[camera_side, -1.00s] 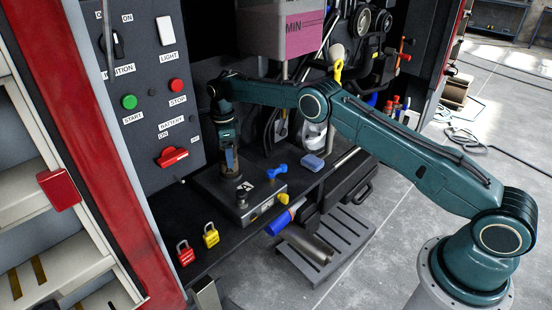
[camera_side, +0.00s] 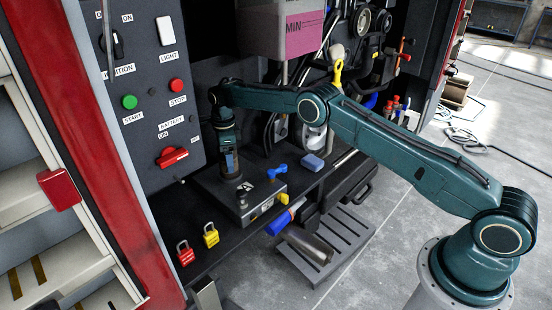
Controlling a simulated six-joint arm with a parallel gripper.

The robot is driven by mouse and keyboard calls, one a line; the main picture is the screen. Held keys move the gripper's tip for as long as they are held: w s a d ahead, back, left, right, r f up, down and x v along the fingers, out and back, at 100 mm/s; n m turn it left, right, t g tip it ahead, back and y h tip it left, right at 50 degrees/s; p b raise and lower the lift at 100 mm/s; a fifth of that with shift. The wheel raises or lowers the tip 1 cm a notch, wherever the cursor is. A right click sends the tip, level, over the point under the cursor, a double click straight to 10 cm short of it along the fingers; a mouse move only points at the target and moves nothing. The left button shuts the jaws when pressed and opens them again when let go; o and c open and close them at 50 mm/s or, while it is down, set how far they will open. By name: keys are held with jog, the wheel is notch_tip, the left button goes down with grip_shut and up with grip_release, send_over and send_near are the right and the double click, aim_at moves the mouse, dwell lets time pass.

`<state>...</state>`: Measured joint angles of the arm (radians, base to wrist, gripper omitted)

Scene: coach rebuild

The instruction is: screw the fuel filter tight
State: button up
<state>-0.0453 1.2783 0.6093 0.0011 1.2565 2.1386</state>
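My gripper (camera_side: 231,172) points down over the left part of a dark flat box (camera_side: 264,205) on the black shelf. Its fingertips are close to a dark knob-like part (camera_side: 243,188) on the box top; I cannot tell if they touch it. The fingers are too small and dark to show whether they are open or shut. A white and clear canister (camera_side: 313,137), possibly the fuel filter, hangs right of the gripper behind my forearm, which covers its upper part. I cannot tell how tightly it sits.
Red (camera_side: 185,254) and yellow (camera_side: 211,236) padlocks stand at the shelf's front. A control panel (camera_side: 150,90) rises at left. A metal cylinder (camera_side: 309,246) lies on the slatted step (camera_side: 346,232).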

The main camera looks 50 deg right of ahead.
jog(key=shift+r, duration=0.1)
jog(key=c, duration=1)
jog(key=shift+m, duration=0.9)
jog(key=shift+c, duration=0.3)
jog(key=shift+m, duration=1.1)
grip_shut()
jog(key=shift+m, duration=1)
jog(key=o, duration=1.7)
grip_release()
jog(key=shift+c, duration=0.2)
jog(key=shift+r, duration=4.95)
